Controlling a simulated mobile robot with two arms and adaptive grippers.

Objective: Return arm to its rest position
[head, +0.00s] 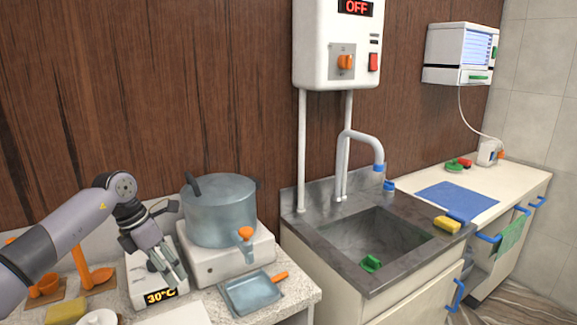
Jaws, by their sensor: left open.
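My left arm (60,235) reaches in from the left edge over the counter. Its gripper (172,272) points down and to the right, open and empty, above a white device with a 30°C display (160,297). The gripper is just left of the large grey-blue pot (220,215). My right gripper does not show.
The pot stands on a white cooker (200,265). A blue-grey pan (250,293) lies in front. Orange utensils (95,275) and a yellow sponge (67,312) are at left. The sink (370,240), a yellow-blue sponge (447,224) and a blue mat (455,200) are right.

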